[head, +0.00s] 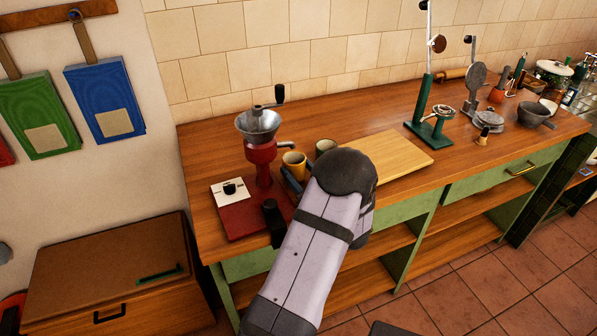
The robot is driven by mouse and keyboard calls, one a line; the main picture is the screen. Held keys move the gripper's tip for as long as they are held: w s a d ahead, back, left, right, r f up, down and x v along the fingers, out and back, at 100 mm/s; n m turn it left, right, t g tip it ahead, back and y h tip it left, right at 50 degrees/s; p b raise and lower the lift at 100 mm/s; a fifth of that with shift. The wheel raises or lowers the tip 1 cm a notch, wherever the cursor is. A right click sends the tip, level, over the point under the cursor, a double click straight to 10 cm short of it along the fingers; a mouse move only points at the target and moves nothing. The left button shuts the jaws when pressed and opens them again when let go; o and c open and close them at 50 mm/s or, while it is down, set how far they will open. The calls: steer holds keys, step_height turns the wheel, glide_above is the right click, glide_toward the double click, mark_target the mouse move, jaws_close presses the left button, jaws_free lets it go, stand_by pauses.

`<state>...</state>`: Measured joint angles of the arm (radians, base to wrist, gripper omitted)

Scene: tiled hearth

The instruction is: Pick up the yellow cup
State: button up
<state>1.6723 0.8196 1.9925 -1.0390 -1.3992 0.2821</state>
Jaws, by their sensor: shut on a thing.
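The yellow cup (294,166) stands upright to the right of the red grinder, its open top showing. Its lower part is hidden by dark bluish parts of my gripper (292,183). My arm comes in from the bottom and hides most of the gripper, so the fingertips are hard to make out. The gripper is shut at the yellow cup. I cannot tell whether the cup is clear of the counter.
The red grinder (261,160) stands close at the left. A wooden board (395,155) lies to the right. A green press (428,135) stands beyond it. The counter's front edge is near my arm.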

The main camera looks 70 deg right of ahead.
steer(key=shift+s+a+r, duration=0.2)
steer(key=shift+a+r, duration=0.3)
steer(key=shift+r, duration=0.05)
steer(key=s+a+r, duration=0.2)
steer(key=a+r, duration=0.1)
steer(key=a, duration=0.2)
steer(key=s+a+r+b, duration=0.1)
steer(key=s+a+r, duration=0.2)
steer(key=a, duration=0.3)
steer(key=shift+a+r, duration=0.25)
